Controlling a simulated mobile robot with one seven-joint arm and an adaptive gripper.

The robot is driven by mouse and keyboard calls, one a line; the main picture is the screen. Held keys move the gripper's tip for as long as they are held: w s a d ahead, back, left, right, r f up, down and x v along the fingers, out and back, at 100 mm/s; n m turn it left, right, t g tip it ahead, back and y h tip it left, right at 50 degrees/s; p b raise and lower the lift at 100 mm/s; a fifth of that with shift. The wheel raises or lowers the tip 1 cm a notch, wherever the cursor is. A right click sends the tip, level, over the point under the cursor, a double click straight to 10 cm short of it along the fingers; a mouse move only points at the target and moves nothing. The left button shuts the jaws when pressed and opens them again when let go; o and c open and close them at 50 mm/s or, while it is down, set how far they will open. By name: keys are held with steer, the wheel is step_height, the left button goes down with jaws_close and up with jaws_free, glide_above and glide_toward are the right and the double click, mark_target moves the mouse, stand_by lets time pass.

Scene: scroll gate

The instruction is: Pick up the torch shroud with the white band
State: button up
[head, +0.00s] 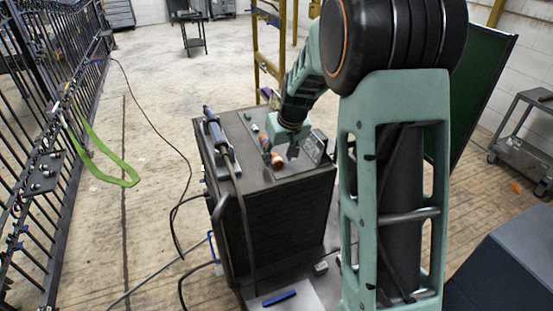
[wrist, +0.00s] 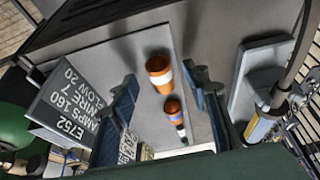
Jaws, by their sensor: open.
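In the wrist view, an orange torch shroud with a broad white band (wrist: 163,76) stands on the grey cart top (wrist: 110,55), between and just beyond my fingertips. A second orange piece (wrist: 173,108) with a bluish end and darker and white parts is close to it, nearer the palm. My gripper (wrist: 163,92) is open, with one blue finger on each side of these pieces and nothing held. In the head view my gripper (head: 284,150) is low over the cart top, and orange shows beside it; I cannot tell there which piece is the banded one.
A placard with white lettering (wrist: 62,95) stands left of the fingers in the wrist view. A grey holder (wrist: 250,85) with a torch and cable is at the right. In the head view, small green-and-white pieces (head: 254,128) lie on the cart, and a barred gate (head: 60,130) is at the left.

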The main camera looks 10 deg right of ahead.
steer(key=shift+w+f, duration=0.2)
steer(key=shift+f, duration=0.4)
steer(key=shift+c, duration=0.5)
jaws_close()
steer(key=shift+r, duration=0.2)
step_height(320, 180, up, 4)
steer(key=shift+f+p, duration=0.25)
steer(key=shift+p, duration=0.95)
steer(key=s+d+r, duration=0.3)
steer(key=s+r, duration=0.6)
steer(key=s, duration=0.4)
steer(key=shift+s+p, duration=0.35)
steer(key=shift+p, duration=0.05)
